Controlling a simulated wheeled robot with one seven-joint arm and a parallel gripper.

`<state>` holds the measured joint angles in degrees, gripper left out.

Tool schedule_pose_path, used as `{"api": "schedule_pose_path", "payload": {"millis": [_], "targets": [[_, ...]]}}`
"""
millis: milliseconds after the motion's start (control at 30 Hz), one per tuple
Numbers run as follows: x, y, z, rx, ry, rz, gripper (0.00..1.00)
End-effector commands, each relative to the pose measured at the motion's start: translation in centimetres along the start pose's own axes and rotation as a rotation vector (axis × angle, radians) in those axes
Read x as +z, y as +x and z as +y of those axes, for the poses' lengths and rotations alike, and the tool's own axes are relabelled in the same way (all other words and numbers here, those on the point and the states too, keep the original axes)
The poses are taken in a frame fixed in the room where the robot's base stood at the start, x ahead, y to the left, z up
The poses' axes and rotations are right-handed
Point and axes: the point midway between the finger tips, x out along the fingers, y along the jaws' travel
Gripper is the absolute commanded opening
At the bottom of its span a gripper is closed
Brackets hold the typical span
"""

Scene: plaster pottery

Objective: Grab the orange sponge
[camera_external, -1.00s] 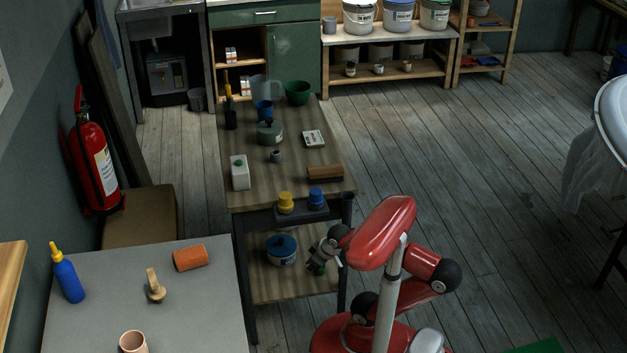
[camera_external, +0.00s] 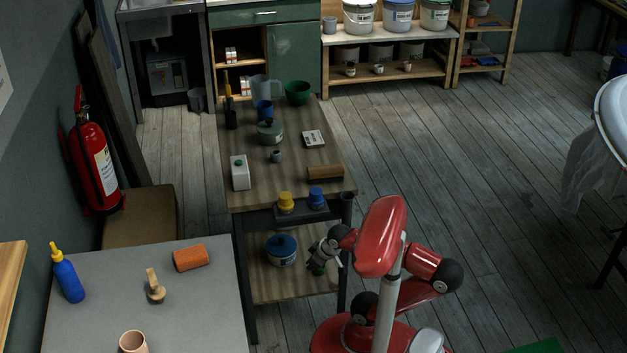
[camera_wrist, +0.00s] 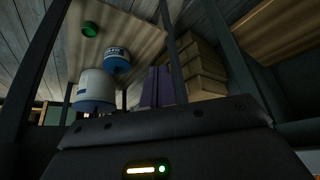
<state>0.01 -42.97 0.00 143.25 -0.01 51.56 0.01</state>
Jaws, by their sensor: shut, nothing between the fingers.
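The orange sponge (camera_external: 190,258) lies on the grey table (camera_external: 205,322) at the lower left in the external view. My gripper (camera_external: 314,268) is far to its right, in front of the wooden workbench's lower shelf. It is shut and empty, well apart from the sponge. The sponge is not seen in the wrist view.
The workbench (camera_external: 290,180) stands between aisle and table. Open floor (camera_external: 480,200) lies to the right.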

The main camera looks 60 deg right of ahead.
Motion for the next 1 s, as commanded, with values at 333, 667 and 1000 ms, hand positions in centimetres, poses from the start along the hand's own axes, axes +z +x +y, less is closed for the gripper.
{"api": "schedule_pose_path", "payload": {"millis": [333,667,1000], "targets": [[0.0,0.0,0.0,0.0,0.0,0.0,0.0],[0.0,0.0,0.0,0.0,0.0,0.0,0.29],[0.0,0.0,0.0,0.0,0.0,0.0,0.73]]}}
